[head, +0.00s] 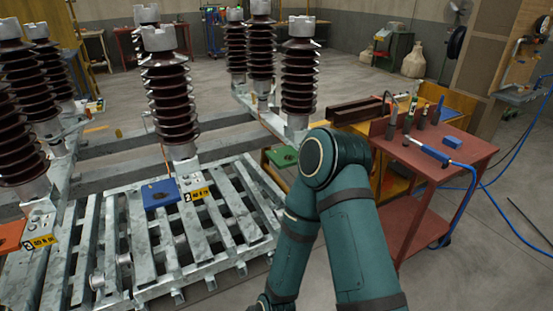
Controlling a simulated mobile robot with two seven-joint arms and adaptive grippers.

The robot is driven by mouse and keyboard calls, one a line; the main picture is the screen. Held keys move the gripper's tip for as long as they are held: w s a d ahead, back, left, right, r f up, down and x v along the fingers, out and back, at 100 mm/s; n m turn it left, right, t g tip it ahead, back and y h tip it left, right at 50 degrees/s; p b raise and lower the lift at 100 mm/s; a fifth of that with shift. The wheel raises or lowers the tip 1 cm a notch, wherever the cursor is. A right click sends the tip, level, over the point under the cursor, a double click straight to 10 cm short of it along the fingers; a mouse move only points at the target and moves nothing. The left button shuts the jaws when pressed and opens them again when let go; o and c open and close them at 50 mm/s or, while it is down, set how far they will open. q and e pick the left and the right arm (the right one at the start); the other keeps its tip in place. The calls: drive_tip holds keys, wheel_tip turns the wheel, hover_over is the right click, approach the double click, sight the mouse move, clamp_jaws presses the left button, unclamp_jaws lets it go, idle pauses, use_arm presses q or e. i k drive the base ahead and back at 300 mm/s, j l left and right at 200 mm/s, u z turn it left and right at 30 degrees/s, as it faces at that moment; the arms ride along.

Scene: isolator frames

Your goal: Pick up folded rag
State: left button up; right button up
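Three flat coloured squares with dark patches on top look like possible folded rags; I cannot tell for sure which of them are cloth. The blue square (160,194) lies on the near grey metal frame, beside a yellow number label. The green square (282,157) lies further back, just left of my bent teal arm. The orange square (11,236) is at the left edge. A small blue block (452,142) lies on the red cart. My arm's elbow stands right of centre and its forearm runs down out of the picture. Neither gripper shows.
Slatted galvanised frames (215,231) carry tall brown ribbed insulators (168,100) at the left and centre. The red cart (432,160) with hand tools and a blue hose stands at the right, close to my arm. Open concrete floor lies at the lower right.

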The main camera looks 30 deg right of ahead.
sight(454, 143)
drive_tip(key=z, duration=2.15)
